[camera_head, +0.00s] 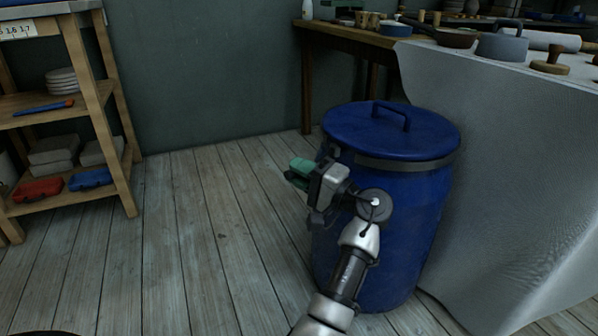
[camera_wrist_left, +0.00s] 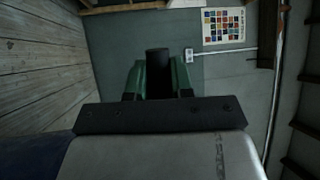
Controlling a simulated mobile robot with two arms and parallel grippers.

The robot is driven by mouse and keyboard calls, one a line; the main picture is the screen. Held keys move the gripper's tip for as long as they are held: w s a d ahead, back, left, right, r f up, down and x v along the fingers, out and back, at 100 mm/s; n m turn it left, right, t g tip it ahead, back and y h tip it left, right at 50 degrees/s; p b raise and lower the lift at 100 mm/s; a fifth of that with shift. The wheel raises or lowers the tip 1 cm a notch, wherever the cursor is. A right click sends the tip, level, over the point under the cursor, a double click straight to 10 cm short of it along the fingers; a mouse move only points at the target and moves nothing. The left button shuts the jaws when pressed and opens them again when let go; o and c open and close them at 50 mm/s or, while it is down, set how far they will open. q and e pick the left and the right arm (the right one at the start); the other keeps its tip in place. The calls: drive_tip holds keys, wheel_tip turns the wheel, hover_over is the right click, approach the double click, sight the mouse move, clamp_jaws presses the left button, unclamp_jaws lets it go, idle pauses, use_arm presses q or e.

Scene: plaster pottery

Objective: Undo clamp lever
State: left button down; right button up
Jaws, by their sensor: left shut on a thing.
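A blue barrel (camera_head: 385,225) stands on the floor with its blue lid (camera_head: 350,123) on. A dark clamp band (camera_head: 410,164) runs around it just below the lid. My left gripper (camera_head: 298,174), with green fingers, is at the barrel's left side, near the band. In the left wrist view, its fingers (camera_wrist_left: 158,82) are shut on a dark upright bar, the clamp lever (camera_wrist_left: 157,65). In the head view the lever is mostly hidden by the gripper, so its angle to the band is unclear. My right gripper is not in view.
A cloth-covered table (camera_head: 520,170) stands close at the barrel's right, with pots on top. A wooden bench (camera_head: 340,35) is behind. A wooden shelf (camera_head: 95,75) stands at the left. The plank floor (camera_head: 210,230) between shelf and barrel is clear.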

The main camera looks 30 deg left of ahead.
use_arm(q)
drive_tip(key=c, duration=1)
unclamp_jaws()
drive_tip(key=shift+d, duration=0.1)
